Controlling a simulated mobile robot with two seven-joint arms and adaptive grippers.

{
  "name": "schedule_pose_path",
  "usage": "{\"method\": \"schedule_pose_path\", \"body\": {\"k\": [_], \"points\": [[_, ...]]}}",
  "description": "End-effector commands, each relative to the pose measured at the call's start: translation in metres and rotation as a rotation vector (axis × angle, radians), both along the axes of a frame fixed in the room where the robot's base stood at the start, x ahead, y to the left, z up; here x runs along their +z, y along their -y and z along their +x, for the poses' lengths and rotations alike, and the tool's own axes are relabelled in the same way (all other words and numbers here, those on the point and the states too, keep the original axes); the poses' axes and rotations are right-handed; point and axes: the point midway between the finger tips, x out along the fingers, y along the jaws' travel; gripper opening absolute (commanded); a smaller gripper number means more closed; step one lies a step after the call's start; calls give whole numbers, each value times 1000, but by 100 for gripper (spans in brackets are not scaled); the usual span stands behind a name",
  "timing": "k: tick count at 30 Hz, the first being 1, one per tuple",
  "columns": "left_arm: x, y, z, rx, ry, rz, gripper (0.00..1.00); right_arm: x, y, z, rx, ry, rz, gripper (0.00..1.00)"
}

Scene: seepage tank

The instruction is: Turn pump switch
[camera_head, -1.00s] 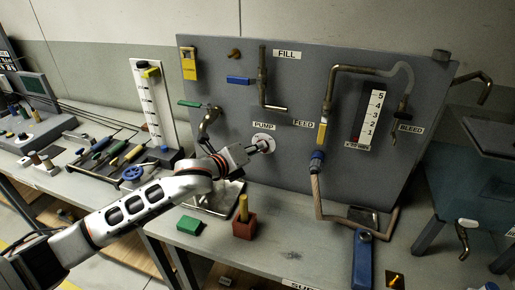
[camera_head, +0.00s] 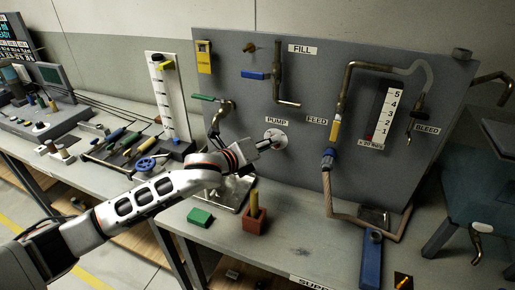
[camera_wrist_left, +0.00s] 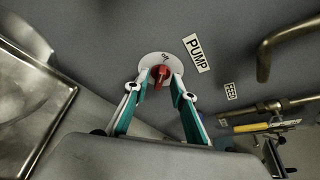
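The pump switch is a red knob (camera_wrist_left: 160,76) on a round white plate (camera_wrist_left: 152,62) beside the PUMP label (camera_wrist_left: 197,53) in the left wrist view. In the head view, the white plate (camera_head: 276,137) sits on the grey panel below its PUMP label, and my left gripper (camera_head: 271,143) covers the knob. In the left wrist view, the left gripper's fingertips (camera_wrist_left: 160,82) are on either side of the knob, with narrow gaps appearing between them and it. The gripper looks open around the knob. My right gripper is not in view.
The upright grey panel (camera_head: 330,170) carries pipes, a blue lever (camera_head: 254,76) and a level gauge (camera_head: 381,117). Tools lie to the left.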

Motion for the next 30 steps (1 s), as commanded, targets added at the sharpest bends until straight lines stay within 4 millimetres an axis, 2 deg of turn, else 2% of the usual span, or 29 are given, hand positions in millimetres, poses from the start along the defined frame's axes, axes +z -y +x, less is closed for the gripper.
{"method": "schedule_pose_path", "body": {"k": [12,18,30], "points": [[19,-42,-60,0,1,2,25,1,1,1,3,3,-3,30],[27,-57,-82,0,0,0,25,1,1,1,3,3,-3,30],[30,-62,-90,0,-1,-1,25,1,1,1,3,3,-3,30]]}}
